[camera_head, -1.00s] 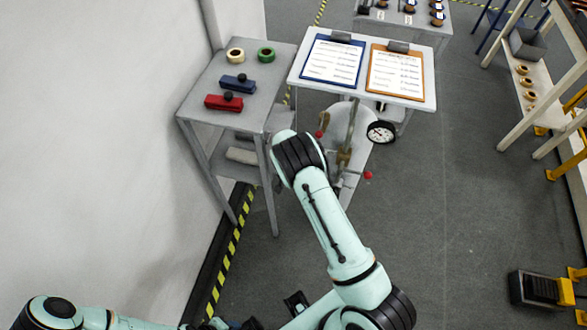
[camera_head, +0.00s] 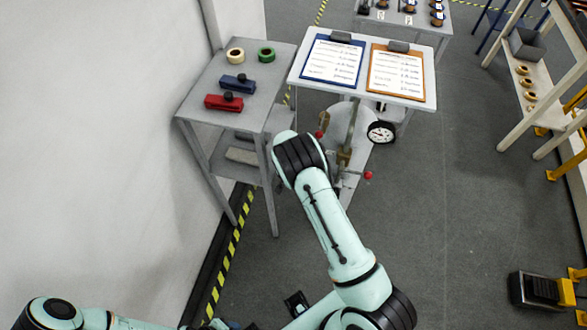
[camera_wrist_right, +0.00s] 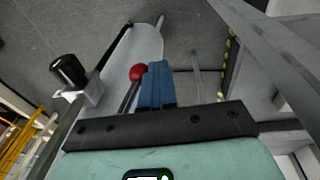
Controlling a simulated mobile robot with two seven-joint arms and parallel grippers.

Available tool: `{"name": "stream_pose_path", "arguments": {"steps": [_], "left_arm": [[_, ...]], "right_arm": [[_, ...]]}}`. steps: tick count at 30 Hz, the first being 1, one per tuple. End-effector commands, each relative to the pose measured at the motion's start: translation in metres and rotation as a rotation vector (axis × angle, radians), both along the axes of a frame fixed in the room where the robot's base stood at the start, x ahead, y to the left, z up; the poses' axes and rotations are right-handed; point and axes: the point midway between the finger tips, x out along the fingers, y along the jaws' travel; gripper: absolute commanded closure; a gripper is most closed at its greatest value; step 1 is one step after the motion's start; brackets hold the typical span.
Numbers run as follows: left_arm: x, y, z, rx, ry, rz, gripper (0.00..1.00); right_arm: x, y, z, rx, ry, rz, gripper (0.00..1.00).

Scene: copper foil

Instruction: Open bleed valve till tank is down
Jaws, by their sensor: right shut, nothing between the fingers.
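The pale tank (camera_head: 350,122) stands under the clipboard table, with a round white-faced gauge (camera_head: 381,132) on its right; its reading is too small to tell. Brass valve fittings (camera_head: 344,157) show in front of it. One red ball knob (camera_head: 368,175) is at the right, another (camera_head: 319,134) at the left. In the right wrist view, my right gripper's blue fingers (camera_wrist_right: 157,84) are shut and empty, beside a red ball knob (camera_wrist_right: 137,72) on a lever; contact is unclear. My right forearm hides this gripper in the head view. My left gripper (camera_head: 231,325) is mostly cut off at the bottom edge.
The table holds a blue clipboard (camera_head: 332,61) and an orange clipboard (camera_head: 397,73). A grey side stand (camera_head: 197,88) with tape rolls and red and blue blocks is at the left, near the wall. A black pedal (camera_head: 540,289) lies at right. The floor right of the tank is clear.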

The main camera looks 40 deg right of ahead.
Motion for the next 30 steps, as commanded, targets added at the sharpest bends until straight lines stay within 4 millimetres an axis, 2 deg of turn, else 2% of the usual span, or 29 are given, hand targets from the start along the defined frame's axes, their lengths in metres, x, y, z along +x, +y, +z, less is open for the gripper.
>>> {"name": "stream_pose_path", "arguments": {"steps": [25,30], "left_arm": [[0.000,0.000,0.000,0.000,0.000,0.000,0.57],[0.000,0.000,0.000,0.000,0.000,0.000,0.57]], "right_arm": [[-0.001,-0.002,0.000,-0.003,0.001,-0.001,1.00],[0.000,-0.001,0.011,-0.003,-0.001,-0.002,1.00]]}}
